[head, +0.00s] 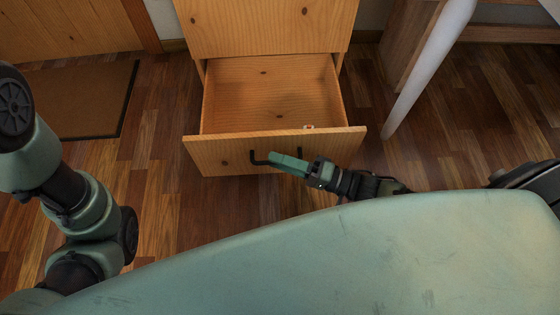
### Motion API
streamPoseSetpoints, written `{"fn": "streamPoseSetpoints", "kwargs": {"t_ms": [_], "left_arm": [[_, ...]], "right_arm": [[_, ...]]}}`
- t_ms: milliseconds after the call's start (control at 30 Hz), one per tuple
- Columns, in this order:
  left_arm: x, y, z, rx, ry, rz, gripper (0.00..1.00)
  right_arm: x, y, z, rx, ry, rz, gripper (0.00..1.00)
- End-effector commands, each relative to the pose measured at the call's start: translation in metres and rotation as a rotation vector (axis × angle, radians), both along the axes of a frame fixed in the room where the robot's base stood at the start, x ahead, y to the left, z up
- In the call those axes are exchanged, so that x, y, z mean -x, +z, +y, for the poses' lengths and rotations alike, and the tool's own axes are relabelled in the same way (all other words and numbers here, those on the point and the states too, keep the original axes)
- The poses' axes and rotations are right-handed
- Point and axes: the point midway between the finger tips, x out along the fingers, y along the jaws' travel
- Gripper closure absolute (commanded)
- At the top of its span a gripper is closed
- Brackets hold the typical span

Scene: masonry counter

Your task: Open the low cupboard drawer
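The low wooden cupboard (262,25) stands at the top middle of the head view. Its drawer (225,153) is pulled out towards me, and its inside shows from above. A black bar handle (256,160) is on the drawer front. My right gripper (283,163) is at the handle, its green fingers over the right part of the bar. From this angle I cannot tell whether the fingers are closed on it. My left arm shows at the left edge, but its gripper is out of view.
A small white and red thing (308,127) shows inside the drawer by its front panel. A brown mat (85,98) lies on the wooden floor at left. A white slanted leg (428,70) stands at right, with wooden furniture (410,40) behind it.

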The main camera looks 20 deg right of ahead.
Motion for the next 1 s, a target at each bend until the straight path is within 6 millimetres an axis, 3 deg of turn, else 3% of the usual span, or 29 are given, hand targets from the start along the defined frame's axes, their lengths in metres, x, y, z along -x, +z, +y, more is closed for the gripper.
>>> {"fn": "streamPoseSetpoints", "kwargs": {"t_ms": [200,300,333,1000], "left_arm": [[0.0003,0.0005,0.0000,0.000,0.000,-0.001,0.64],[0.0003,0.0005,-0.0001,0.000,0.000,-0.001,0.64],[0.0003,0.0005,-0.0001,-0.001,0.000,-0.001,0.64],[0.0003,0.0003,-0.0003,-0.001,-0.001,-0.001,0.64]], "right_arm": [[-0.0002,0.0005,0.0003,0.000,0.000,0.000,0.68],[-0.0001,0.0004,0.0003,0.000,0.000,0.000,0.95],[-0.0001,0.0004,0.0003,0.000,0.000,0.000,1.00],[0.0003,-0.0004,-0.0002,0.002,0.000,0.001,1.00]]}}
